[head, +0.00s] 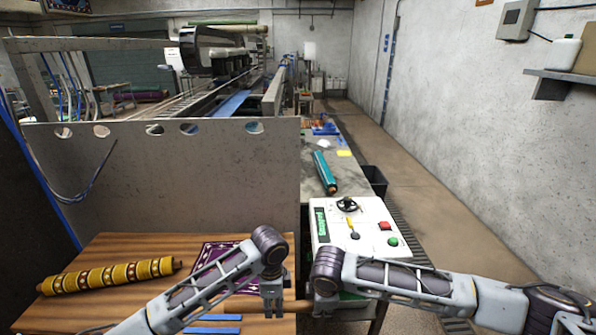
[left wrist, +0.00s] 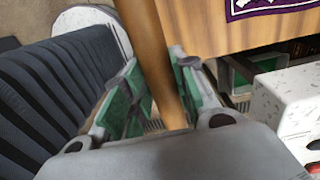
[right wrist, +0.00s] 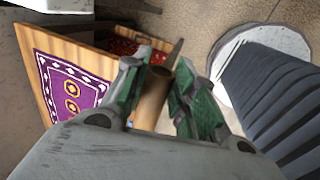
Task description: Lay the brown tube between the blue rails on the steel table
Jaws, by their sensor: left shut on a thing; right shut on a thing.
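The brown tube (head: 240,306) is held level across the front of the wooden tabletop (head: 130,248). My left gripper (head: 273,302) is shut on it; the left wrist view shows the tube (left wrist: 150,40) between the green-padded fingers (left wrist: 160,88). My right gripper (head: 325,290) is shut near the tube's right end; the right wrist view shows the tube (right wrist: 152,98) between its fingers (right wrist: 160,78). Two blue strips (head: 215,318), perhaps the blue rails, show at the tabletop's front edge, partly behind my left arm. A grey worktop (head: 312,160), perhaps the steel table, runs behind the control box.
A yellow patterned rug roll (head: 110,277) lies on the wooden top at left, beside a purple rug (head: 205,262). A grey panel (head: 170,185) stands behind. A white control box (head: 352,228) with buttons and a teal roll (head: 325,172) stand right. The floor aisle (head: 425,190) is clear.

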